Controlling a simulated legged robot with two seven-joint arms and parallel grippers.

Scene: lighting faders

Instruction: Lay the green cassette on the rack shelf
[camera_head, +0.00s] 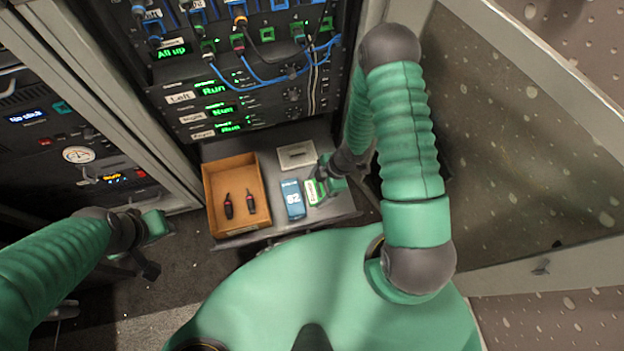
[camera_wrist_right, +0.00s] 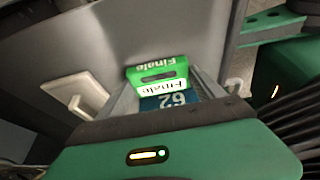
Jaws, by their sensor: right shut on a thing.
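The green cassette (camera_head: 313,191), with a white label, is at the right part of the grey rack shelf (camera_head: 338,208) in the head view. My right gripper (camera_head: 326,188) is shut on it from the right. In the right wrist view the cassette (camera_wrist_right: 158,78) reads "Finale" and sits between the fingertips. Whether it touches the shelf or is just above it, I cannot tell. My left gripper (camera_head: 156,226) is off to the left of the shelf, away from the cassette; its jaw opening is unclear.
A blue numbered cassette (camera_head: 292,198) is just left of the green one; it also shows in the wrist view (camera_wrist_right: 165,101). An open cardboard box (camera_head: 212,196) holds two dark plugs. Equipment with cables (camera_head: 250,70) stands above the shelf.

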